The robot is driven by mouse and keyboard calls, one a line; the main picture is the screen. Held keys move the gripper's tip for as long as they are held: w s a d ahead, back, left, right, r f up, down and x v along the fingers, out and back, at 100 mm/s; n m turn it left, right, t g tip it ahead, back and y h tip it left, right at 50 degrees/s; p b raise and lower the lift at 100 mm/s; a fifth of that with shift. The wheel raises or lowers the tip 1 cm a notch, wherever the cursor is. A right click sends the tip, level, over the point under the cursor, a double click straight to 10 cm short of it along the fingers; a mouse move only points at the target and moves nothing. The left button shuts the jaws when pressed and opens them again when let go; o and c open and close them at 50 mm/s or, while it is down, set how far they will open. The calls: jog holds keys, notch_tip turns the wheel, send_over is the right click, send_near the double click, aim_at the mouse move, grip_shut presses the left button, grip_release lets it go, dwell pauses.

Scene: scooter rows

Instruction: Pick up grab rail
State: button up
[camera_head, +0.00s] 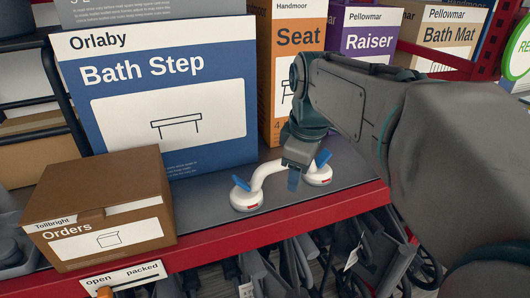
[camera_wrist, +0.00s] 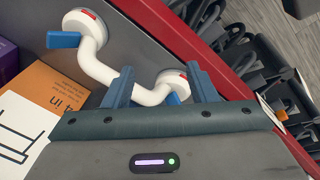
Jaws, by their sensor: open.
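The grab rail (camera_head: 268,179) is a white curved bar with two round white suction bases and blue levers. It lies on the grey shelf near the front edge, in front of the Bath Step and Seat boxes. In the wrist view the grab rail (camera_wrist: 97,61) runs from a base at top left to a base at lower right. My gripper (camera_head: 293,179) is over the rail, pointing down. In the wrist view my gripper's (camera_wrist: 163,85) two blue-grey fingers are apart, with part of the white bar showing between them. I cannot tell whether either finger touches it.
A blue Bath Step box (camera_head: 160,95), an orange Seat box (camera_head: 292,60) and a purple Raiser box (camera_head: 362,38) stand behind. A brown Orders box (camera_head: 105,205) sits at left. The shelf's red front edge (camera_head: 290,222) is close, with several dark scooters below.

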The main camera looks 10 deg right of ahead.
jog(key=w+d+r+n+b, duration=0.1)
jog(key=w+r+n, duration=0.5)
jog(key=w+n, duration=0.3)
jog(key=shift+n+y, duration=0.3)
jog(key=shift+n, duration=0.2)
jog(key=x, duration=0.8)
jog(key=s+x, duration=0.1)
jog(key=x, duration=0.4)
jog(key=shift+f, duration=0.2)
jog(key=shift+r, duration=0.1)
grip_shut()
